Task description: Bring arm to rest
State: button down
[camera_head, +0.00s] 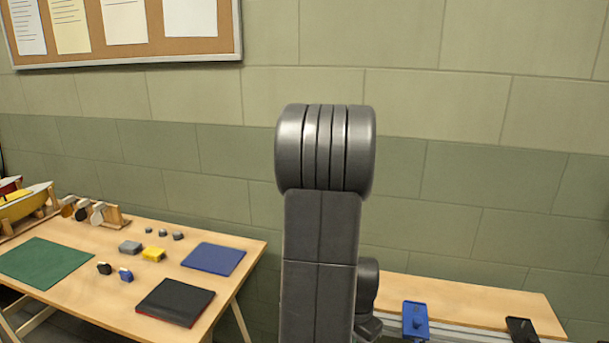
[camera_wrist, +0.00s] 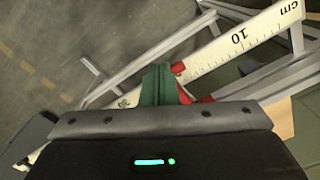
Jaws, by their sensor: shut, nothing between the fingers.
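My arm (camera_head: 320,235) stands upright in the middle of the head view, its thick rounded joint at the top. My gripper is not clearly visible in that view. In the wrist view, my gripper (camera_wrist: 158,72) shows as a dark body with a green light and narrow green fingers close together. It is shut and holds nothing. Behind the fingers runs a pale scale marked in cm (camera_wrist: 240,42), with small red parts beside it.
A wooden table (camera_head: 232,232) at left bears a green mat (camera_head: 45,262), a blue mat (camera_head: 213,259), a black tray (camera_head: 175,302), small blocks and a yellow boat (camera_head: 22,205). A wooden bench (camera_head: 465,300) at right holds a blue tray (camera_head: 415,319). Grey metal rails (camera_wrist: 150,55) lie below my gripper.

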notch_tip(320, 180, up, 9)
jog(key=p, duration=0.7)
jog(key=f+b, duration=0.2)
jog(key=w+f+b, duration=0.1)
jog(key=f, duration=0.2)
jog(key=shift+d+f+b, duration=0.15)
jog(key=shift+f+b, duration=0.15)
jog(key=shift+b, duration=0.1)
jog(key=shift+w+d+r+p, duration=0.15)
jog(key=shift+w+r+p, duration=0.15)
jog(key=shift+w, duration=0.2)
